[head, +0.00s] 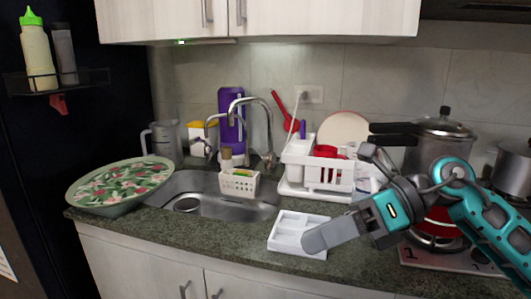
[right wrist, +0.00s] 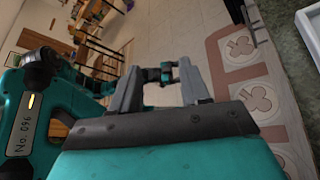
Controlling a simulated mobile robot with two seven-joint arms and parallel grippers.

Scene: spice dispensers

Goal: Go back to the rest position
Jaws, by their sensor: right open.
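My right gripper (head: 312,240) reaches in from the right in the head view, above the counter's front part and in front of the white compartment tray (head: 285,222). It covers part of the tray's right side. In the right wrist view the two fingers of this gripper (right wrist: 158,82) stand apart with nothing held between them. The tray's edge (right wrist: 308,32) shows at the top right there. Teal and dark parts of my own body show beyond and left of the fingers. My left gripper cannot be made out in either view.
A patterned round tray (head: 122,185) lies left of the sink (head: 190,207). A dish rack (head: 318,175) stands behind the white tray. A pressure cooker (head: 437,140) and stove (head: 425,258) are at the right, close to my arm. Bottles (head: 38,55) stand on a rack at upper left.

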